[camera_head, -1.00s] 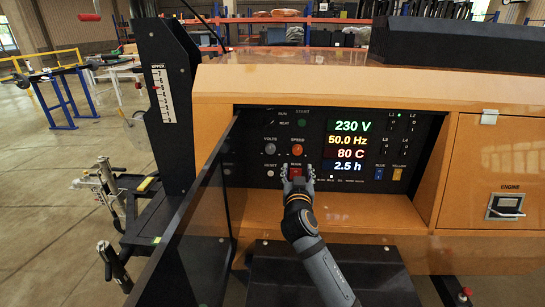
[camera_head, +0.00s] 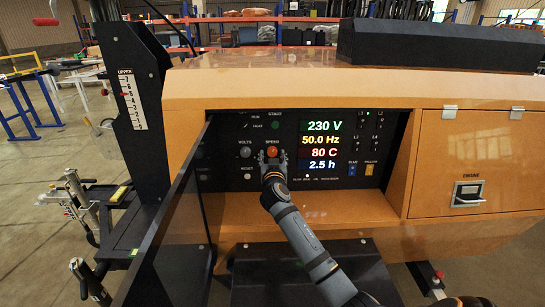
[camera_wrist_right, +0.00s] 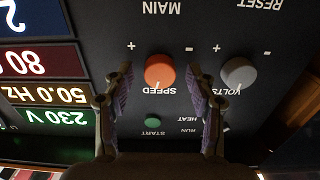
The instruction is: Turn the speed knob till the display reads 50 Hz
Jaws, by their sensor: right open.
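The orange speed knob (camera_head: 271,151) is on the black control panel. In the right wrist view the speed knob (camera_wrist_right: 159,72) lies between the two fingers, with a gap on each side. The display (camera_head: 320,139) reads 50.0 Hz in yellow on its second line, and that line also shows in the right wrist view (camera_wrist_right: 52,93). My right gripper (camera_head: 273,158) is open in front of the knob, its fingers pointing at the panel. My left gripper is not in view.
The grey volts knob (camera_wrist_right: 238,73) is beside the speed knob. A green start button (camera_wrist_right: 152,122) and a reset knob (camera_head: 248,176) are close by. An open dark panel door (camera_head: 172,225) stands at the left of the recess.

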